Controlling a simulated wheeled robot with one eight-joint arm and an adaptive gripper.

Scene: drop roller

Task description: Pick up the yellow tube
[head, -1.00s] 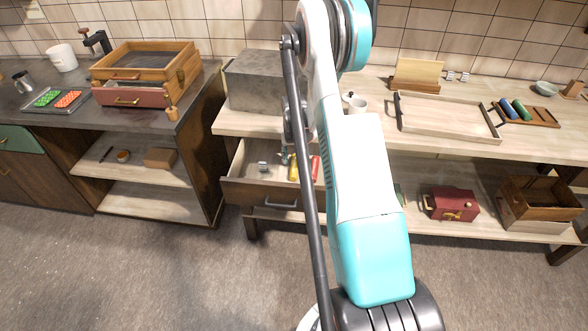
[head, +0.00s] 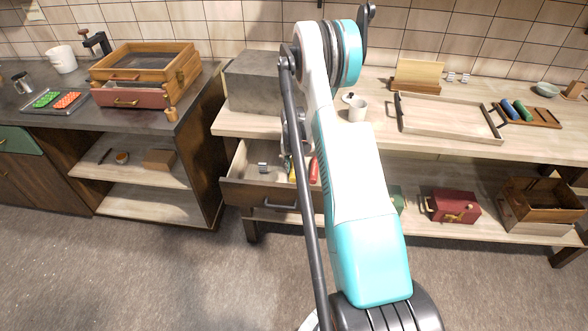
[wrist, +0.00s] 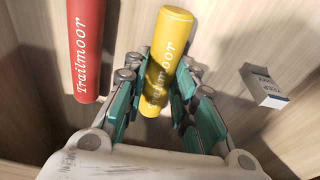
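The yellow tube (wrist: 172,40), with lettering on its side, lies in the open drawer in the wrist view. My gripper (wrist: 160,75) is open, with its teal-padded fingers on either side of the tube's near end. I cannot tell whether the pads touch it. In the head view the yellow tube (head: 292,172) shows as a small strip, partly hidden by my arm and gripper.
A red tube (wrist: 86,45) lies to the left of the yellow one, and a small white box (wrist: 267,88) lies to the right. The open drawer (head: 262,193) has walls close around my gripper. The worktop with a white cup (head: 357,109) is above.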

